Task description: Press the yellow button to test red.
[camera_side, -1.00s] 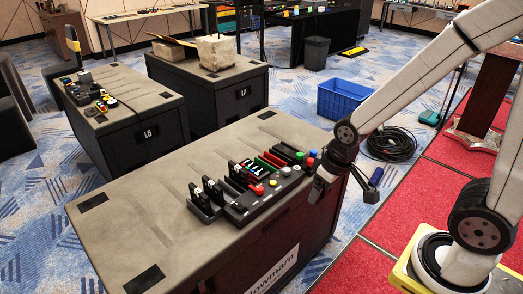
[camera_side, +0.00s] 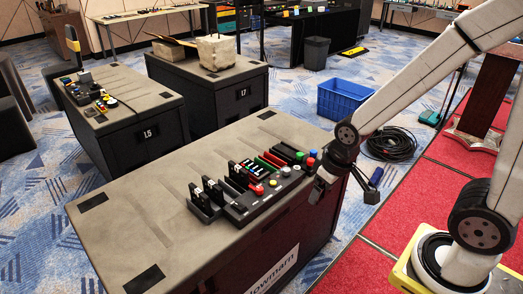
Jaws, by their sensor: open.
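A black control panel (camera_side: 246,206) lies on the dark front case, with several coloured buttons along its right side. A small yellow button (camera_side: 273,183) appears to sit in the row between a red button (camera_side: 258,190) and a pale button (camera_side: 285,171); it is tiny here. More red, green and blue knobs stand at the panel's far right end. My gripper (camera_side: 319,188) is to the right of the panel, by the case's right edge, apart from the yellow button. It is open and empty; its fingertips are small and dark against the case.
The front case (camera_side: 150,220) has clear top surface left of the panel. Upright black modules (camera_side: 204,201) rise at the panel's left end. A blue crate (camera_side: 346,99) and coiled black cable (camera_side: 391,144) lie on the floor behind my arm. Cases L5 (camera_side: 150,133) and L7 (camera_side: 243,93) stand behind.

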